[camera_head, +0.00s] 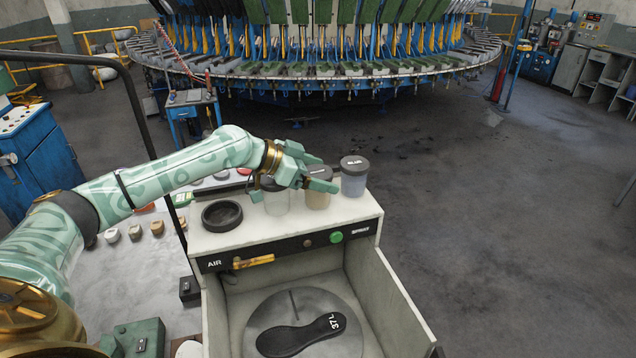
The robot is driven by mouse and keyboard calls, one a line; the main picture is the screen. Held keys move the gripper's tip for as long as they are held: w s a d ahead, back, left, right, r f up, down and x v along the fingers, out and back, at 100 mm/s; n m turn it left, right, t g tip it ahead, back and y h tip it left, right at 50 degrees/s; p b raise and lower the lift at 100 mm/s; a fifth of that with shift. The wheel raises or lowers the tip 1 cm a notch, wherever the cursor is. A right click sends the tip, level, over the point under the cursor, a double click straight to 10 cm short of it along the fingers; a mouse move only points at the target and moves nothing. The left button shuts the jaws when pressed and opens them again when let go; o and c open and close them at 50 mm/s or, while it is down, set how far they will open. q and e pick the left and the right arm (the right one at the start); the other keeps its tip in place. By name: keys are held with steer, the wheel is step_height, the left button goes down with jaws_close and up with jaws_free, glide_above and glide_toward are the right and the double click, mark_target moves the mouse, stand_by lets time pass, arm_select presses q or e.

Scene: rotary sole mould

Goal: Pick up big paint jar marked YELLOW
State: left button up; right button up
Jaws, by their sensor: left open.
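Three big lidded jars stand in a row on top of the spray cabinet (225,240). The middle jar (318,200) has a dark lid and pale tan-yellow contents; the lettering on its lid is too small and covered to read. My left gripper (322,173) is open, with its fingers spread around the middle jar's lid. I cannot tell whether they touch it. The left jar (277,203) looks pale and clear and is partly hidden by my gripper. The right jar (353,184) is blue-grey, with a lid that seems to read BLUE. My right gripper is out of view.
An empty dark ring-shaped holder (222,214) sits left of the jars. Below, the open bay holds a black sole (300,335) on a round plate. Small pots (135,232) stand on a lower surface at left. The big rotary machine (320,80) is behind; floor at right is clear.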

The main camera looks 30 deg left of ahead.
arm_select(q)
steer(key=shift+s, duration=0.15)
steer(key=c, duration=1.2)
steer(key=shift+r, duration=0.2)
